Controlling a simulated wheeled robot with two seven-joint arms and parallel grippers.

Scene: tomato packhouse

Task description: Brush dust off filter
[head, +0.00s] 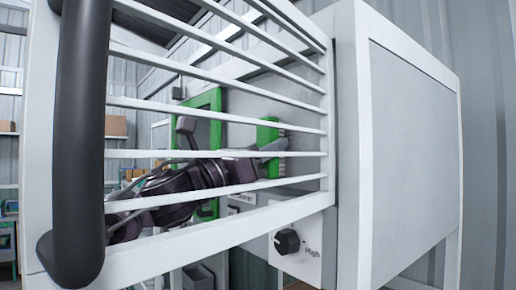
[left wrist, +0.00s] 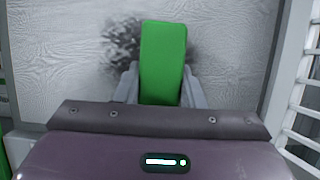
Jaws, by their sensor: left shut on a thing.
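The filter (left wrist: 60,50) is a pale, textured panel filling most of the left wrist view. A dark, speckled dust patch (left wrist: 121,48) shows on it on both sides of a green brush (left wrist: 163,60). My left gripper (left wrist: 160,90) is shut on the brush, with a grey finger on each side of it. The brush hides the middle of the patch. In the head view, the left gripper (head: 270,149) and the green brush (head: 267,134) show between white bars, close to the pale panel. Bristle contact cannot be told. My right gripper is not in view.
A white barred guard (head: 230,135) with a thick black handle (head: 78,140) stands in front of my left arm. A black knob (head: 287,241) marked "High" sits below the bars. A grey-sided white cabinet (head: 412,140) blocks the right. A green frame (head: 214,103) stands behind.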

